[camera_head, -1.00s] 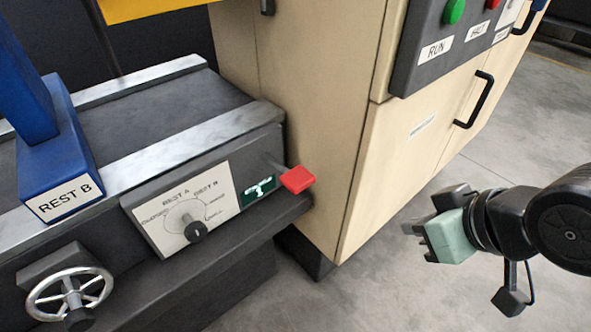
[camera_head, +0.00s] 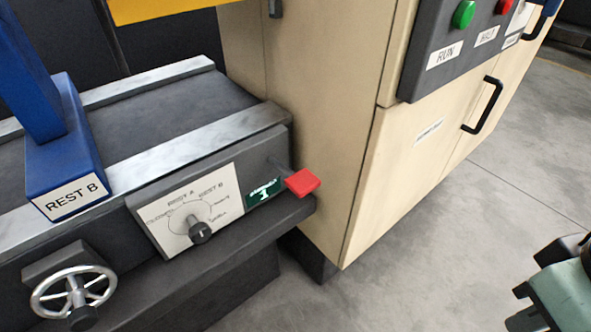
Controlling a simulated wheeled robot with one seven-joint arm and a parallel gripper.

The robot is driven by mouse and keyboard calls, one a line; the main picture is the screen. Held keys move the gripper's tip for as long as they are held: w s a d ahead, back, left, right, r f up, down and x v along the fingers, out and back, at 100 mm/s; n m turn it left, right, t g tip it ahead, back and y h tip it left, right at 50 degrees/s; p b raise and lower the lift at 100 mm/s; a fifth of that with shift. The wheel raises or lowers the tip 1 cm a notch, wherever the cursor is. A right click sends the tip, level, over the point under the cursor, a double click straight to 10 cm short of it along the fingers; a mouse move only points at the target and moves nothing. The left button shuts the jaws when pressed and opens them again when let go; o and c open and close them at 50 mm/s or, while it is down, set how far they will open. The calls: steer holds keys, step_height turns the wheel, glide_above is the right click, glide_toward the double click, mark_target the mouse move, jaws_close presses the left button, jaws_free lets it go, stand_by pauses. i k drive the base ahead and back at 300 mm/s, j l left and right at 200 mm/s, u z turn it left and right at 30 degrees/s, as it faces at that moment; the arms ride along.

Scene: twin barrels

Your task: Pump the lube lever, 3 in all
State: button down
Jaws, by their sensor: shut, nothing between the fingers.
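A red paddle (camera_head: 302,182) on a short dark stem sticks out from the right end of the machine bed's front. It looks like the lube lever. Next to it is a small green plate (camera_head: 263,194) with white marks too small to read surely. My gripper (camera_head: 535,290) is at the lower right edge, partly cut off by the frame. It is shut and empty, over the floor, well to the right of the red paddle and apart from it.
A dial (camera_head: 200,232) on a white plate and a handwheel (camera_head: 72,292) are on the bed's front. A blue block marked REST B (camera_head: 75,165) stands on the bed. A beige cabinet (camera_head: 330,150) stands behind the paddle. Floor between paddle and gripper is clear.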

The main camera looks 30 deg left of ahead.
mark_target(302, 183)
steer(key=i+l, duration=0.1)
steer(key=i, duration=0.45)
steer(key=u, duration=2.2)
